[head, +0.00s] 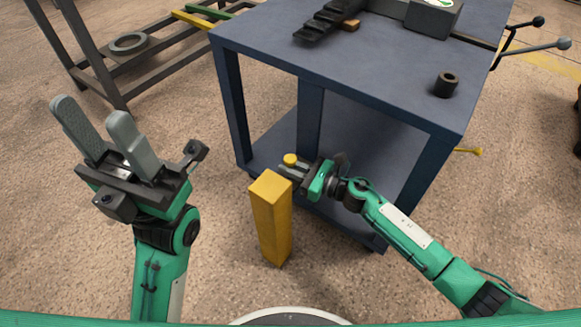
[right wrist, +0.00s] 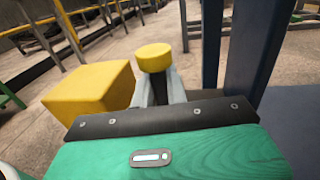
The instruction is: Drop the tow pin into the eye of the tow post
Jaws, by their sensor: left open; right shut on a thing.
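The tow post (head: 270,218) is a square yellow column standing on the floor in front of the blue table. Its top also shows at the left in the right wrist view (right wrist: 92,88); I see no eye in its top face. My right gripper (head: 290,168) is shut on the tow pin, whose round yellow head (head: 290,159) shows above the fingers. The pin head also shows in the right wrist view (right wrist: 154,57), beside the post top and to its right. The pin's shank is hidden. My left gripper (head: 97,132) is open and empty, raised at the left.
The blue table (head: 360,73) stands close behind the post and my right gripper, with a lower shelf. A dark ring-shaped part (head: 446,84) and a grey block (head: 433,17) sit on it. A dark metal rack (head: 92,55) stands at the upper left. The floor left of the post is clear.

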